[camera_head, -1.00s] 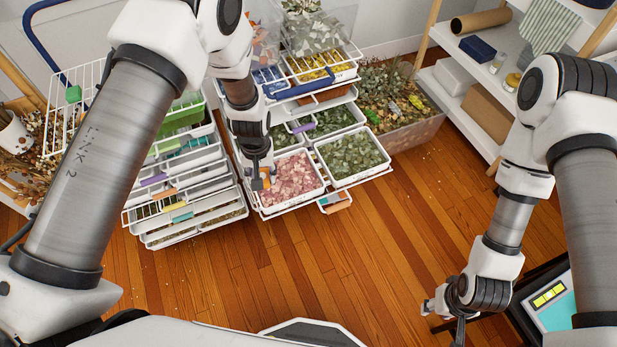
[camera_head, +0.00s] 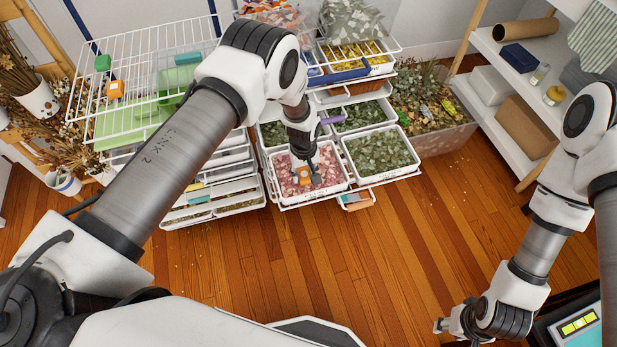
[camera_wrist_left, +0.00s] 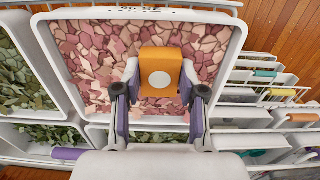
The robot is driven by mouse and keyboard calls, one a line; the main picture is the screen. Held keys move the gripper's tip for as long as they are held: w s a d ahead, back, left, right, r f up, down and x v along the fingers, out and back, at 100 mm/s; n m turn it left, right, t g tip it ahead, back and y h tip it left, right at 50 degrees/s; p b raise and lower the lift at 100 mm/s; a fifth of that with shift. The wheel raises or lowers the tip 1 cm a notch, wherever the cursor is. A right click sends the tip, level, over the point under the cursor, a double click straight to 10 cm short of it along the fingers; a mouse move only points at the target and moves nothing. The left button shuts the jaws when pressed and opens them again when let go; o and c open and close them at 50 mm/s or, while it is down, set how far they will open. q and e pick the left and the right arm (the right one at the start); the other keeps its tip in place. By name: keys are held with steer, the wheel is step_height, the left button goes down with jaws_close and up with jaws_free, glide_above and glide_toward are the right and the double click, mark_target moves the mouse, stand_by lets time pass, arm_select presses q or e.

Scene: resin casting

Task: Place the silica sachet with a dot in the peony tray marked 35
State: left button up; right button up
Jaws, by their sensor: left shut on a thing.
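My left gripper (camera_head: 307,166) is shut on an orange silica sachet (camera_wrist_left: 160,72) with a white dot, upright between its fingers in the left wrist view. The sachet (camera_head: 303,177) is over the tray of pink petal pieces (camera_head: 322,193), near its middle; whether it touches the petals I cannot tell. The tray's rim also shows in the left wrist view (camera_wrist_left: 236,50), with dark print at its far edge that I cannot read. My right gripper (camera_head: 452,325) is low at the right, far from the trays; its fingers are too small to judge.
A tray of green leaves (camera_head: 380,152) sits right of the pink one, with more trays behind. A wire rack (camera_head: 140,50) at left carries a green block (camera_head: 103,62) and another orange block (camera_head: 115,89). White shelves (camera_head: 510,90) stand at right.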

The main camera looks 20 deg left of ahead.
mark_target(309, 171)
arm_select(q)
steer(key=w+b, duration=0.1)
steer(key=w, duration=0.1)
steer(key=w+f+b, duration=0.1)
steer(key=w, duration=0.1)
steer(key=shift+w+b, duration=0.1)
steer(key=shift+b, duration=0.2)
step_height(309, 171, down, 3)
steer(key=shift+r+b, duration=0.1)
steer(key=shift+b, duration=0.55)
arm_select(e)
step_height(309, 171, down, 5)
steer(key=shift+w+f, duration=0.1)
arm_select(q)
steer(key=shift+f, duration=0.3)
steer(key=o, duration=0.9)
steer(key=shift+o, duration=0.2)
arm_select(e)
steer(key=shift+f, duration=0.2)
arm_select(q)
steer(key=shift+r, duration=0.1)
